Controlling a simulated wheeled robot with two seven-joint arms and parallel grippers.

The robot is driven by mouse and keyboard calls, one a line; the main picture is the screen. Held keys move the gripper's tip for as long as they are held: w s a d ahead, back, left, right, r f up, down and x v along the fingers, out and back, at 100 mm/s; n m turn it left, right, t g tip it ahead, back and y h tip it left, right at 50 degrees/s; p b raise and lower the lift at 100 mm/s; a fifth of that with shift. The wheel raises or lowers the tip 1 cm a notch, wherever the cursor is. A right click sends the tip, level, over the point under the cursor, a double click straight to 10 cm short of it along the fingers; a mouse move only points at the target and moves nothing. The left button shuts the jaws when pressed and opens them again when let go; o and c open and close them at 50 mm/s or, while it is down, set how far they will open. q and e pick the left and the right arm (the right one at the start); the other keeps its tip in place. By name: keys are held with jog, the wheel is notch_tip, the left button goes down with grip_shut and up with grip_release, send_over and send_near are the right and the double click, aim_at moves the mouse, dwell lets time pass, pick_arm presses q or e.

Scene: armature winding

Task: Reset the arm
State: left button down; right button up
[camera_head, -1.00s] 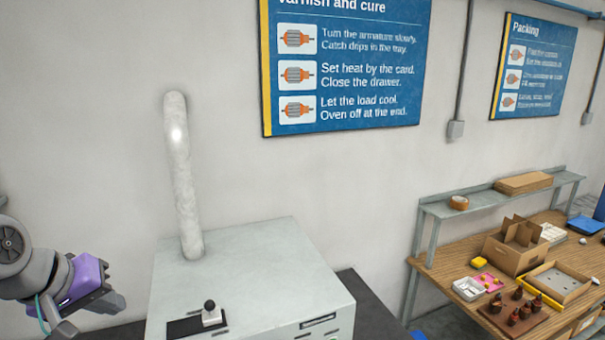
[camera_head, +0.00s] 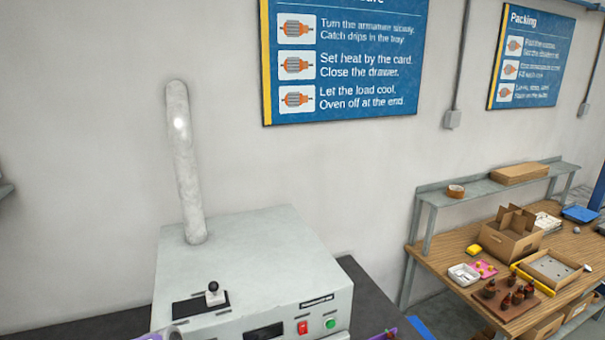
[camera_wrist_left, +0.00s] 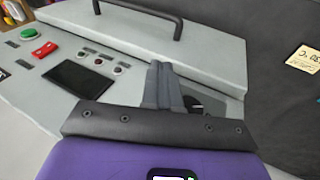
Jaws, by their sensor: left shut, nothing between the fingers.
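My left gripper (camera_wrist_left: 160,85) is shut and empty in the left wrist view, its grey fingers in front of the pale grey oven front (camera_wrist_left: 215,62). A dark round part beside the fingertips is partly hidden. In the head view only slivers of grey and purple arm parts show at the bottom edge; the left fingers are not clear there. My right gripper cannot be made out.
A black handle (camera_wrist_left: 140,12) projects from the oven near the gripper. A paper card (camera_wrist_left: 305,58) lies on the dark surface to the right. A pale duct (camera_head: 183,165) rises from the oven top. A wooden packing table (camera_head: 440,262) stands at the right.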

pick_arm(q)
jog(key=s+d+f+g, duration=0.1)
jog(key=s+d+f, duration=0.35)
jog(key=f, duration=0.35)
jog(key=s+d+f+g, duration=0.1)
jog(key=s+d+f, duration=0.2)
jog(key=s+f, duration=0.35)
jog(key=s+d+f+m+g, duration=0.1)
jog(key=s+d+f, duration=0.1)
jog(key=s+f, duration=0.35)
jog(key=s+d+f+g, duration=0.1)
jog(key=s+d+f, duration=0.25)
jog(key=s, duration=0.35)
notch_tip(320, 180, down, 20)
jog(key=a+b, duration=0.1)
jog(key=b, duration=1.8)
jog(key=shift+w+t+h+b, duration=0.3)
jog(key=shift+w+t+b, duration=0.05)
jog(key=shift+t, duration=0.05)
